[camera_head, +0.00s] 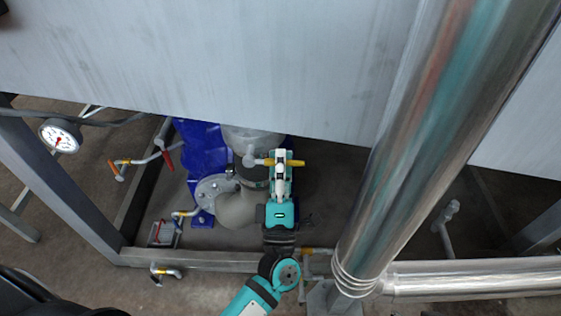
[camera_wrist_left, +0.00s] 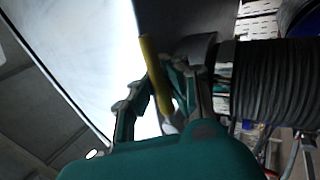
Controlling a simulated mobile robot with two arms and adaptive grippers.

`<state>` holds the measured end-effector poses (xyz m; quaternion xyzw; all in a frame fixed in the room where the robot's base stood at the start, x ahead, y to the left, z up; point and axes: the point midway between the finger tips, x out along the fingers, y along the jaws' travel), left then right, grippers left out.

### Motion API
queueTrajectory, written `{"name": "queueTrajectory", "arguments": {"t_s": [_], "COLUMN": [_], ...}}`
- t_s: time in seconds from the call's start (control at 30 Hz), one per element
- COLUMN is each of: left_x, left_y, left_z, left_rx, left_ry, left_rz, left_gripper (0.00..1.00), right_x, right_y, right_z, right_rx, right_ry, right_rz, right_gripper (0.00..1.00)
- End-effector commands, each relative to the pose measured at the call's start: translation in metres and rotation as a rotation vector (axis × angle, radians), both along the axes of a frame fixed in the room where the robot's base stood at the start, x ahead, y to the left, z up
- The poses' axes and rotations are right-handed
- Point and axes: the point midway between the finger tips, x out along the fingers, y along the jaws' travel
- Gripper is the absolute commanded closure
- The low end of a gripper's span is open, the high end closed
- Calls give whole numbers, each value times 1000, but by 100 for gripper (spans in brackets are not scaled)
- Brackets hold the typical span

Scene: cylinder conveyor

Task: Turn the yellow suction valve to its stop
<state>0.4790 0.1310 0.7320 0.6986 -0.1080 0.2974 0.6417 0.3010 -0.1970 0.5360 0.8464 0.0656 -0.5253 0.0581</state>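The yellow suction valve handle (camera_head: 298,163) shows in the head view as a short bar beside a grey pipe, left of the large metal pipe. My left gripper (camera_head: 281,158) is at the handle, and its fingers cover the bar's middle. In the left wrist view the yellow handle (camera_wrist_left: 154,72) runs between the two fingertips of my left gripper (camera_wrist_left: 163,82). It lies close to the left finger; whether both fingers press on it cannot be made out. My right gripper is not in view.
A large shiny pipe (camera_head: 425,130) rises close on the right. A grey tank wall (camera_head: 220,50) fills the back. A blue pump (camera_head: 203,150) with a grey flange stands left of my gripper. A frame beam (camera_head: 190,259) runs in front. A gauge (camera_head: 60,136) is at far left.

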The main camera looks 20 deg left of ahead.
Motion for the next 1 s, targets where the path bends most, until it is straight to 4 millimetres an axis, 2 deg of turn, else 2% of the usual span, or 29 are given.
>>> {"name": "queueTrajectory", "arguments": {"t_s": [0.03, 0.47, 0.5, 0.73, 1.0], "left_x": [-2, -2, -2, -1, -1], "left_y": [-2, -2, -2, -1, 0], "left_z": [-5, -4, -4, -2, -1], "left_rx": [-14, -21, -20, -17, -14], "left_ry": [6, 3, 3, 0, -1], "left_rz": [-6, -7, -6, -3, -2], "left_gripper": [100, 100, 93, 63, 61], "right_x": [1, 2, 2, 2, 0], "right_y": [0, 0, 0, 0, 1], "right_z": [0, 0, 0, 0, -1], "right_rx": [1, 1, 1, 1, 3], "right_ry": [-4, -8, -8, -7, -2], "right_rz": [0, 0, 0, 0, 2], "right_gripper": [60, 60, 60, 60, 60]}}
